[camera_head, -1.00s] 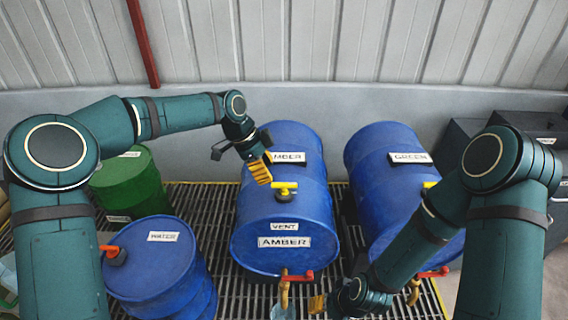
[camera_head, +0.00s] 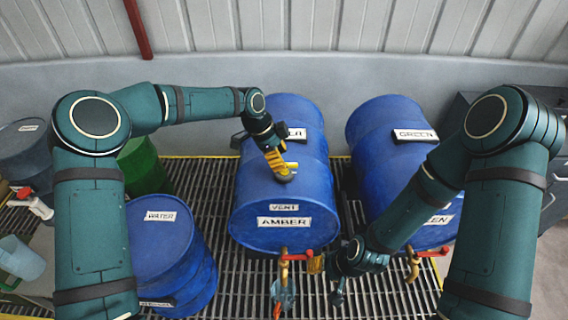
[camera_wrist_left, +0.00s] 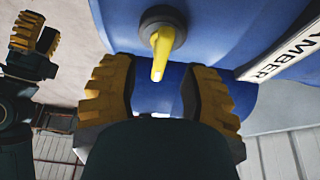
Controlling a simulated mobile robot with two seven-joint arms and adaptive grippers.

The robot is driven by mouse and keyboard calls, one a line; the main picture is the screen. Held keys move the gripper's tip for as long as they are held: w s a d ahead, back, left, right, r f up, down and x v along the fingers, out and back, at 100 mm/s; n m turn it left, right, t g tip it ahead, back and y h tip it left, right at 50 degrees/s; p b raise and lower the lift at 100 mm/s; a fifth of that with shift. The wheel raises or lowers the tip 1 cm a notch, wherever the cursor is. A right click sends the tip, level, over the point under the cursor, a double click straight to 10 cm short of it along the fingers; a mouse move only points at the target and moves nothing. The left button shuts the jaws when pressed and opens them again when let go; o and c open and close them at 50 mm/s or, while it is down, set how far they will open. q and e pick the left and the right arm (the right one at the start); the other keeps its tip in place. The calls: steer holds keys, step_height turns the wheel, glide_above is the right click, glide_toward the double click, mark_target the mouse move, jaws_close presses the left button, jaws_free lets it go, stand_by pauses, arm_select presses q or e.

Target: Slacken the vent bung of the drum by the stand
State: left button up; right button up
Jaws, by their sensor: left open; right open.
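The AMBER drum (camera_head: 255,195) is blue and lies in the middle, with VENT and AMBER labels on its front. Its vent bung (camera_head: 291,165) has a yellow handle on top, partly hidden by my left gripper (camera_head: 278,168) in the head view. In the left wrist view the bung (camera_wrist_left: 161,40) shows a dark round base and a yellow handle. The handle points between the open yellow fingers of my left gripper (camera_wrist_left: 157,90), which appear clear of it. My right gripper (camera_head: 328,276) is open, beside the red-handled tap (camera_head: 284,262) of the AMBER drum.
The blue GREEN drum (camera_head: 390,150) lies to the right, with its own tap (camera_head: 413,264). A blue WATER drum (camera_head: 160,240) stands at left, with a green drum (camera_head: 143,165) behind it. A clear vessel (camera_head: 283,296) is below the AMBER tap. Grating covers the floor.

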arm_select(q)
steer(key=shift+x, duration=1.75)
jaws_close()
